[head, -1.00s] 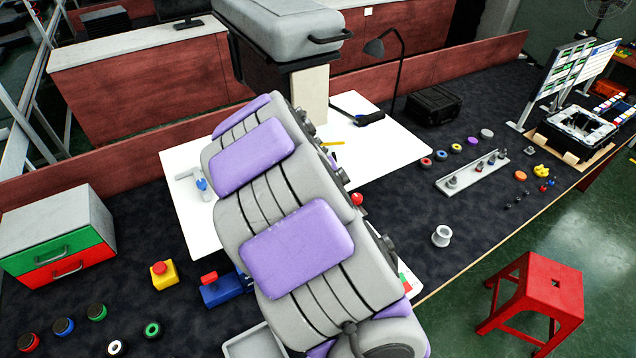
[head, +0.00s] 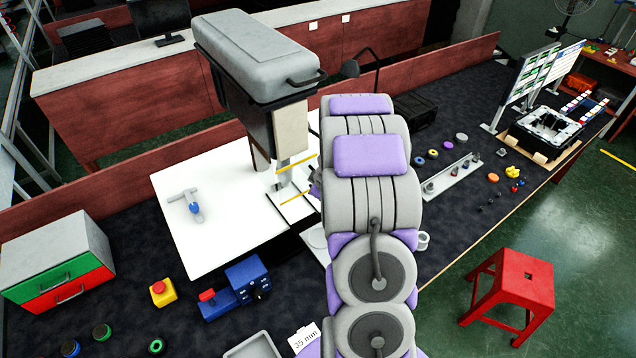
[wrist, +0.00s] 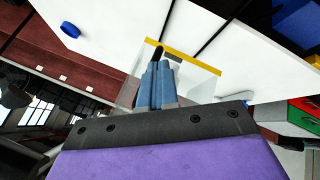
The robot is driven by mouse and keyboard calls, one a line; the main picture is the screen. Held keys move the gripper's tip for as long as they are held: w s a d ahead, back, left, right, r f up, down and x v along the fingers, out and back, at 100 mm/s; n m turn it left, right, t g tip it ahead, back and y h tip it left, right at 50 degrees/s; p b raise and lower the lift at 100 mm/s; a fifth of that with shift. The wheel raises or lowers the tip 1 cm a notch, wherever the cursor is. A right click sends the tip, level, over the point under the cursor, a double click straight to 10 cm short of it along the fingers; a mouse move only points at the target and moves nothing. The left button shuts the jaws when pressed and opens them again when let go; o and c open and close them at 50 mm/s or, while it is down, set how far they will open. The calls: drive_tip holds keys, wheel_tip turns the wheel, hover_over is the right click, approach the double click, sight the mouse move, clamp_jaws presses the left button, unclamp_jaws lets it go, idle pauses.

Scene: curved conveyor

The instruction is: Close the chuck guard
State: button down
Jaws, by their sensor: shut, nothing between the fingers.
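The drill press (head: 255,60) stands on the white board, with a grey head and a black body. Its chuck guard, a clear panel with yellow edges (head: 305,161), shows below the head, just left of my arm in the head view. In the wrist view the guard's yellow strip (wrist: 190,60) crosses just past my fingertips, and its clear panel spreads to both sides of them. My gripper (wrist: 158,66) has its blue fingers together and empty, close to the guard. I cannot tell whether they touch it. In the head view my arm hides most of the gripper.
A blue vise (head: 245,280), a yellow box with a red button (head: 162,292) and a red-green drawer cabinet (head: 60,270) are at left. A grey-white tool (head: 187,203) lies on the white board (head: 215,235). A rail (head: 455,175) and small parts lie right of my arm.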

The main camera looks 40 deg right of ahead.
drive_tip(key=shift+w+d+r+p, duration=0.3)
drive_tip(key=shift+w+p, duration=0.2)
drive_tip(key=shift+p, duration=0.3)
drive_tip(key=shift+w, duration=0.15)
